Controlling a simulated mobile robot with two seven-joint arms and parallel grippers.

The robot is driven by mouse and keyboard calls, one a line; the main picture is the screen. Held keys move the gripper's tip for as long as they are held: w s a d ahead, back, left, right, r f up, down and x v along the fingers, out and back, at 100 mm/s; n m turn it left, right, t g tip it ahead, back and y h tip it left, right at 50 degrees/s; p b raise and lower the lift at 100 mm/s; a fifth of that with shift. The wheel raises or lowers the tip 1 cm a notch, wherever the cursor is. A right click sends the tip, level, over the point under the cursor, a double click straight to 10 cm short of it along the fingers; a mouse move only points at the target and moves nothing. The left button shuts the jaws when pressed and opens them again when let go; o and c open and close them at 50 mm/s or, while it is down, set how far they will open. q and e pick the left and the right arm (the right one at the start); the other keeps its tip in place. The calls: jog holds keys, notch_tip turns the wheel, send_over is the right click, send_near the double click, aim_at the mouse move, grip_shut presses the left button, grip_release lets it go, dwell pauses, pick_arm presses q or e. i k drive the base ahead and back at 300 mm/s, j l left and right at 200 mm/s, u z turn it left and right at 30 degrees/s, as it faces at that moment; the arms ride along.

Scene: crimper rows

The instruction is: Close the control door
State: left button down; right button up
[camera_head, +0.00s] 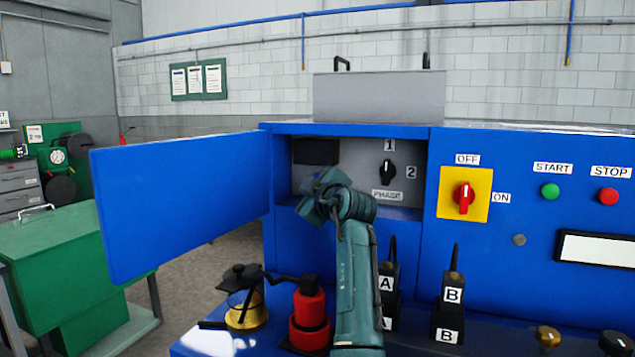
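The blue control door (180,205) stands wide open, swung out to the left from the left edge of the control compartment (345,165). The compartment shows a grey panel with a black PHASE knob, labels 1 and 2, and a dark box. One teal arm rises from the bottom, slightly right of centre; I take it as my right arm. Its gripper (318,192) is in front of the compartment's lower part, right of the door and apart from its visible face. Its fingertips are hard to make out, so its opening is unclear. My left gripper is out of view.
A red knob on a yellow plate (464,193), a green START button (550,191) and a red STOP button (608,196) are on the right. Below stand a yellow-and-black item (245,310), a red item (309,318) and black A and B units (450,310).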

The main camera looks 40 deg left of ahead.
aim_at(157, 202)
jog(key=k+l, duration=0.25)
jog(key=k, duration=0.25)
jog(key=k+l, duration=0.2)
jog(key=k, duration=0.25)
